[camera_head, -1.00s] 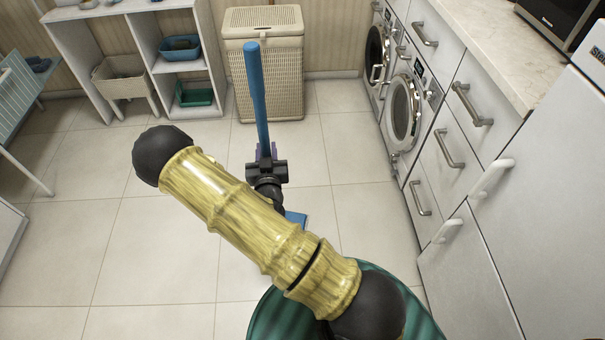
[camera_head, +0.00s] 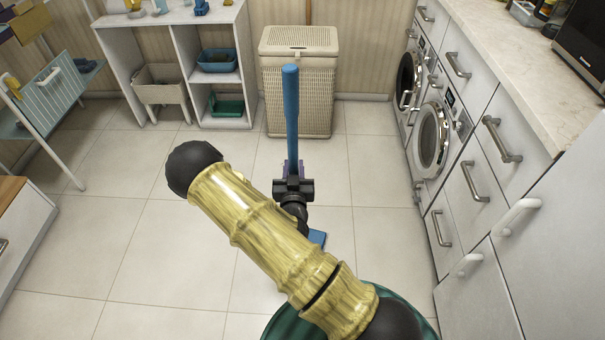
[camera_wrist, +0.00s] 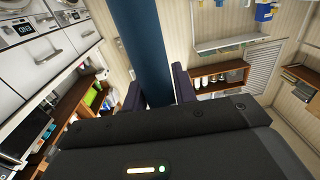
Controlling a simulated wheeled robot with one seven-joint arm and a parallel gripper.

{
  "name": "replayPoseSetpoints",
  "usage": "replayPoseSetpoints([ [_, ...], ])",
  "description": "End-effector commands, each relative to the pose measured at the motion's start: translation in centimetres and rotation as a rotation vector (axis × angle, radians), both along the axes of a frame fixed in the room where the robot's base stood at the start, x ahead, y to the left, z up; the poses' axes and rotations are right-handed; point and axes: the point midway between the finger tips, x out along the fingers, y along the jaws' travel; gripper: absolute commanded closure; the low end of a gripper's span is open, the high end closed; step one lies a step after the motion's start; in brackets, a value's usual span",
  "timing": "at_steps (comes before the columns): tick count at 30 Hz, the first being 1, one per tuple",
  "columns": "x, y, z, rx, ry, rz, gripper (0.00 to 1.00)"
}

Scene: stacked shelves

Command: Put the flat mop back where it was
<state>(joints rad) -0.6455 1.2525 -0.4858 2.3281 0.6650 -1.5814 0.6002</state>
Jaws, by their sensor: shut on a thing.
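The flat mop's blue handle (camera_head: 291,110) stands nearly upright in the middle of the head view. A corner of its blue flat head (camera_head: 317,238) shows low behind my arm; the rest of the head is hidden. My gripper (camera_head: 293,186) is shut on the handle's lower part. In the wrist view the dark blue handle (camera_wrist: 142,50) runs up between my two purple fingers (camera_wrist: 158,95).
A wicker hamper (camera_head: 298,90) stands against the back wall behind the mop. A white shelf unit (camera_head: 184,60) with tubs is at back left. Washers (camera_head: 432,140) and white cabinets line the right. Tiled floor (camera_head: 160,250) is clear at left.

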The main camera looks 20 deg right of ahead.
Motion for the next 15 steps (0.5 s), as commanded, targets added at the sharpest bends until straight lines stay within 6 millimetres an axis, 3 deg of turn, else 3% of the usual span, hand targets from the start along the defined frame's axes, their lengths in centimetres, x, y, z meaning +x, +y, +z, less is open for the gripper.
replayPoseSetpoints([
  [1,-0.1,-0.1,1.3,-0.006,-0.002,0.009,1.0],
  [15,-1.0,-0.2,5.6,-0.01,-0.012,0.138,1.0],
])
